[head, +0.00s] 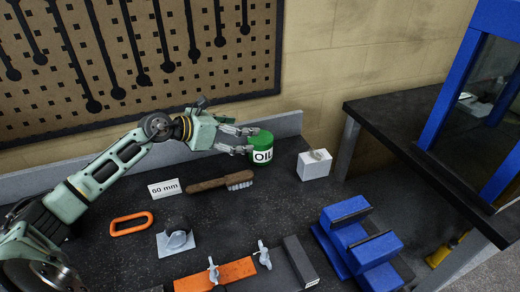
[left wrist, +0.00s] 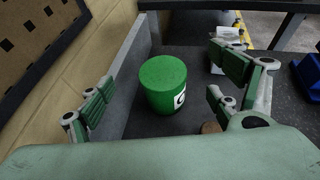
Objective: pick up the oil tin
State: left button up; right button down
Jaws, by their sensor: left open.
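The oil tin (head: 260,150) is a green cylinder with a white label reading OIL. It stands upright on the dark bench by the low grey back ledge. In the left wrist view the tin (left wrist: 164,84) stands ahead of and between the spread fingers, with a gap on both sides. My left gripper (head: 241,139) is open and empty, its fingertips close to the tin's left side in the head view. Both finger pads of the left gripper (left wrist: 165,98) show in the left wrist view. My right gripper is not in view.
A wooden-handled brush (head: 220,183) lies in front of the tin, and a white block (head: 314,165) stands to its right. A 60 mm sign (head: 164,187), an orange ring (head: 131,224) and blue blocks (head: 362,243) are nearer. A pegboard (head: 140,45) hangs behind.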

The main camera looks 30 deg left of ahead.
aim_at(259, 142)
pick_arm(q)
notch_tip(259, 142, down, 5)
jog(key=b, duration=0.4)
jog(key=shift+r, duration=0.1)
jog(key=shift+w+f, duration=0.1)
jog(key=shift+f, duration=0.2)
jog(key=shift+w, duration=0.2)
jog(key=x, duration=0.2)
jog(key=p+x, duration=0.1)
jog(key=x, duration=0.1)
jog(key=p+x, duration=0.1)
jog(key=x, duration=0.1)
jog(key=shift+w+d+r, duration=0.15)
jog(key=shift+d+r, duration=0.05)
jog(key=shift+d, duration=0.15)
jog(key=shift+w+d+f, duration=0.2)
jog(key=shift+w+f, duration=0.1)
jog(key=shift+w, duration=0.05)
jog(key=c, duration=1.5)
jog(key=shift+r, duration=0.1)
jog(key=shift+c, duration=0.5)
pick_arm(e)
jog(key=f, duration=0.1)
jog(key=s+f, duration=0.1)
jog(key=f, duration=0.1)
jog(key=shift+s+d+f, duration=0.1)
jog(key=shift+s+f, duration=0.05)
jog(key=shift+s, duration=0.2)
